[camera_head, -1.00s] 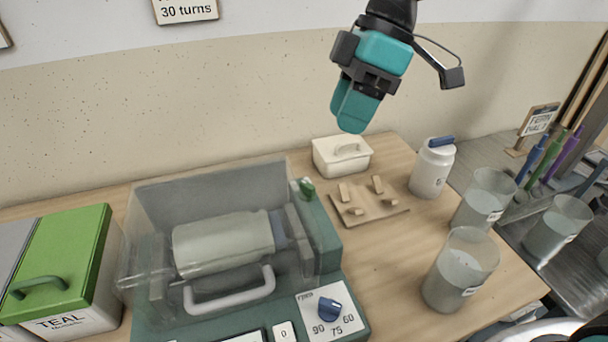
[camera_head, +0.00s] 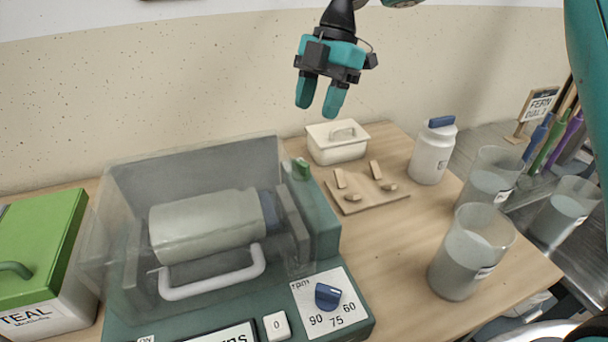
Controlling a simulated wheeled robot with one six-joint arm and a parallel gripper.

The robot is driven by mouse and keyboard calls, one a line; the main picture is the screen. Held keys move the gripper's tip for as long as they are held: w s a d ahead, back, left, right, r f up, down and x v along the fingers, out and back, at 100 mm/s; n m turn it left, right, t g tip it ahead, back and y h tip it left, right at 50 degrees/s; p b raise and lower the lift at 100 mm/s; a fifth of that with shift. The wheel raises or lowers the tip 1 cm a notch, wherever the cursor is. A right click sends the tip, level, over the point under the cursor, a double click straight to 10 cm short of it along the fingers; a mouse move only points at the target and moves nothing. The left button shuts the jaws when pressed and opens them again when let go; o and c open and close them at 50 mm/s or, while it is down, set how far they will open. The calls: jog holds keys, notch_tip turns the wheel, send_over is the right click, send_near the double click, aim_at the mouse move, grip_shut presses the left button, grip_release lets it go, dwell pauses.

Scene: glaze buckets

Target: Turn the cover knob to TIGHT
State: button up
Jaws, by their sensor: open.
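The teal mill (camera_head: 326,215) stands at the front left of the table with a clear cover (camera_head: 195,160) over a pale jar (camera_head: 205,225) lying on its side. A small green knob (camera_head: 301,169) sits on top of the mill's right end block, beside the cover; no TIGHT mark is readable on it. A blue dial (camera_head: 327,296) on the front panel has rpm numbers 60, 75 and 90 around it. My gripper (camera_head: 319,106) is open and empty, pointing down in the air above and behind the green knob, apart from everything.
A cream lidded box (camera_head: 337,148) and a wooden pegged board (camera_head: 367,198) lie right of the mill. A white bottle (camera_head: 432,155) and clear glaze buckets (camera_head: 470,260) stand further right. A green-lidded TEAL bin (camera_head: 40,245) is at left. Bare wood shows right of the mill.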

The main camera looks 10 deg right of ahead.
aim_at(302, 161)
jog(key=b+x, duration=0.9)
jog(key=x, duration=0.1)
jog(key=shift+f, duration=0.1)
jog(key=c, duration=0.7)
